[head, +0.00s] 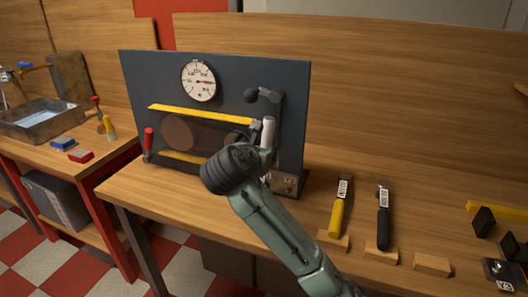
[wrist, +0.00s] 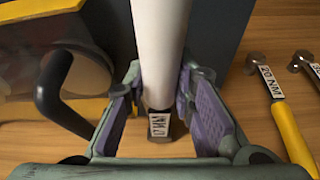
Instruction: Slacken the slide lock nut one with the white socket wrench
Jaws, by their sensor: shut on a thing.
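My gripper (wrist: 162,112) is shut on the white socket wrench (wrist: 160,40), with its purple-padded fingers on both sides of the white shaft. A labelled metal end of the wrench shows just beyond the fingers. In the head view the white wrench (head: 268,131) stands roughly upright in front of the right part of the dark panel (head: 225,75), and my arm hides its lower part. A dark, two-knobbed part (head: 265,95) shows just above the white shaft. I cannot make out slide lock nut one, or whether the wrench touches it.
The panel carries a round dial (head: 198,81), yellow strips (head: 195,113) and a red-handled lever (head: 148,140). A yellow wrench (head: 340,208) and a black wrench (head: 383,215) rest on wooden blocks at the right. A metal basin (head: 40,120) stands at the left. The bench front left is clear.

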